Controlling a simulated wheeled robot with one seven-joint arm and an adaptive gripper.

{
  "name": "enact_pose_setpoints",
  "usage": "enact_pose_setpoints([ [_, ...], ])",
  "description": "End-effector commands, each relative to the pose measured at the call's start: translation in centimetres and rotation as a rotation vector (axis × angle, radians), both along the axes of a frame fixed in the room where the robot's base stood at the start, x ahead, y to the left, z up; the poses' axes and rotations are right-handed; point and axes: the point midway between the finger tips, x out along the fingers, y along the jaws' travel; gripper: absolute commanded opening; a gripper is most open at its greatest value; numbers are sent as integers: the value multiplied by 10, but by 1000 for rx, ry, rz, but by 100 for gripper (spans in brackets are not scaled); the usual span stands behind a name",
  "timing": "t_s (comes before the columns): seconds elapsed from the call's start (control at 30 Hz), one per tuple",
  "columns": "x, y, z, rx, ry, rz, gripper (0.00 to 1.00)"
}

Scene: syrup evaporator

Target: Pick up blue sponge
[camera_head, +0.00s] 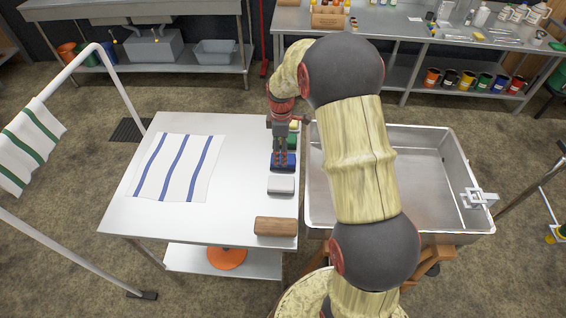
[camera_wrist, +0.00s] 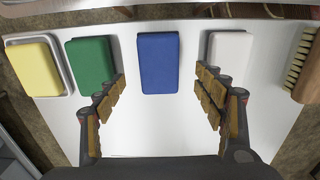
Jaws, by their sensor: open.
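The blue sponge (camera_wrist: 158,63) lies flat on the steel table, between the green and white sponges. In the wrist view it shows ahead of and between my open fingers. My gripper (camera_wrist: 163,95) is open and empty, with one finger near the green sponge and the other overlapping the white one in the picture. In the head view my gripper (camera_head: 281,160) hangs over the blue sponge (camera_head: 290,161) and partly hides it. I cannot tell the exact height of the fingers above the table.
A green sponge (camera_wrist: 92,62), a yellow sponge (camera_wrist: 34,69) on a tray, a white sponge (camera_wrist: 228,52) and a wooden brush (camera_wrist: 305,65) share the row. A striped towel (camera_head: 176,168) lies left on the table (camera_head: 236,150). A metal basin (camera_head: 432,165) stands right.

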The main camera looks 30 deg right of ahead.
Motion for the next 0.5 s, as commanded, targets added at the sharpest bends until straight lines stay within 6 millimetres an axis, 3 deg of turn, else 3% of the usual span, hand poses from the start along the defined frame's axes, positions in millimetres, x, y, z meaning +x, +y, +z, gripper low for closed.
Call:
enact_pose_setpoints([
  [0.33, -2, -5, -44, 1, 1, -1, 70],
  [0.5, -2, -5, -50, -1, -1, -1, 70],
])
